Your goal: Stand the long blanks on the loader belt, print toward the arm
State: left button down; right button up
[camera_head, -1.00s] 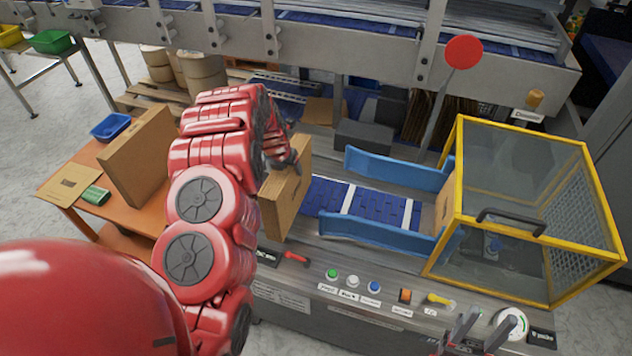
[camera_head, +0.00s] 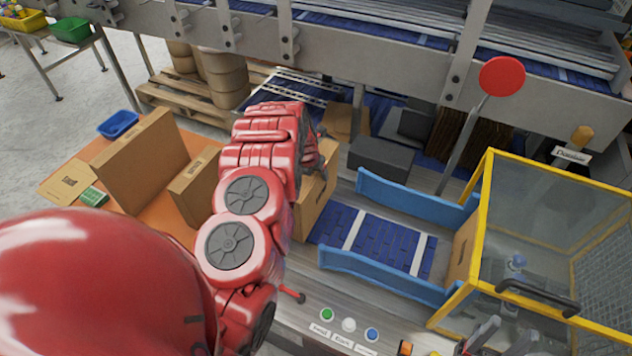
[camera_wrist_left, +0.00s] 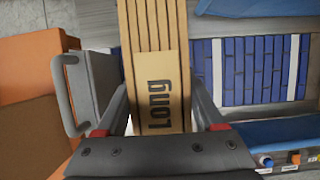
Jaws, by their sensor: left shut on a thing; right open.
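My left gripper (camera_wrist_left: 160,92) is shut on a long blank (camera_wrist_left: 158,95), a tan cardboard piece with ridged lines at its far end and a "LONG" label facing the wrist camera. In the head view the held blank (camera_head: 316,195) stands upright at the left end of the blue loader belt (camera_head: 385,240); my left arm hides its grip and part of its face. I cannot tell whether it touches the belt or which way its print faces. My right gripper (camera_head: 482,336) is open and empty at the bottom right. Other cardboard pieces (camera_head: 142,163) (camera_head: 194,186) stand on the orange table (camera_head: 160,222).
Blue guide rails (camera_head: 410,198) (camera_head: 385,276) flank the belt. A yellow-framed clear guard (camera_head: 487,225) covers its right end, with cardboard (camera_head: 462,248) at its mouth. A red disc (camera_head: 502,76) on a rod stands behind. Buttons (camera_head: 349,324) line the front panel.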

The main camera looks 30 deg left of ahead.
pick_arm(q)
notch_tip(320, 180, down, 4)
jog(key=shift+r+p, duration=0.2)
jog(key=shift+p, duration=0.5)
jog(key=shift+s, duration=0.1)
jog(key=shift+f, duration=0.15)
grip_release()
